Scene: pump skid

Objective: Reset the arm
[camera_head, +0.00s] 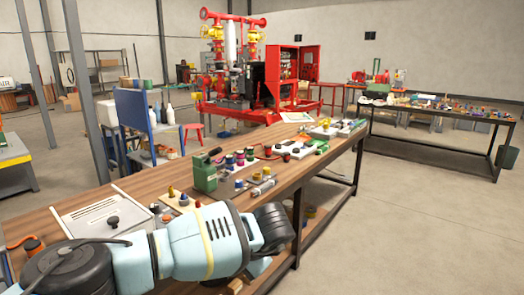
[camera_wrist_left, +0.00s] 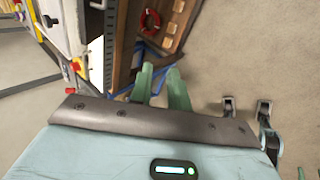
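My left arm (camera_head: 205,245), light blue with black joints, reaches from the lower left across the front of the wooden workbench in the head view. Its gripper cannot be made out there. In the left wrist view the left gripper (camera_wrist_left: 161,78) shows two green fingers with a narrow gap between them. I see nothing held in the gap.
The workbench (camera_head: 135,184) carries a grey lidded case (camera_head: 103,217), a green container (camera_head: 204,174), small coloured parts and tools. A red pump skid (camera_head: 250,105) stands behind. A second table (camera_head: 430,122) is at right. The floor (camera_head: 420,230) at right is clear.

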